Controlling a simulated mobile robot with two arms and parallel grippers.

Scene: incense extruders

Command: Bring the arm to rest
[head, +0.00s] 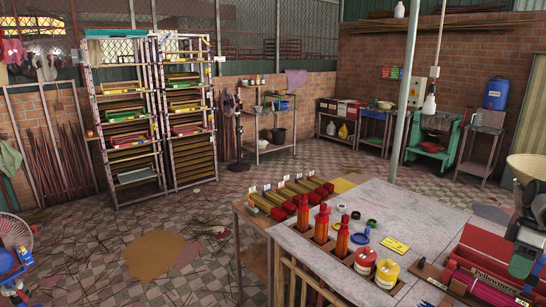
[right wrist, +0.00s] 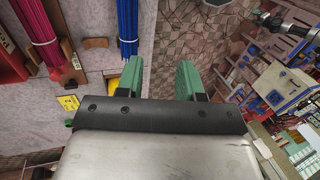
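My right gripper (head: 522,262) is at the right edge of the head view, above the right end of the grey worktable (head: 385,207). In the right wrist view its two green fingers (right wrist: 158,65) stand apart with nothing between them. A bundle of blue sticks (right wrist: 127,25) and a bundle of dark pink sticks (right wrist: 42,25) show beyond the gripper in that view, and the floor lies beyond the gap. My left gripper is not in view.
Tall racks (head: 125,130) stand behind at left. A fan (head: 15,235) is at the left edge.

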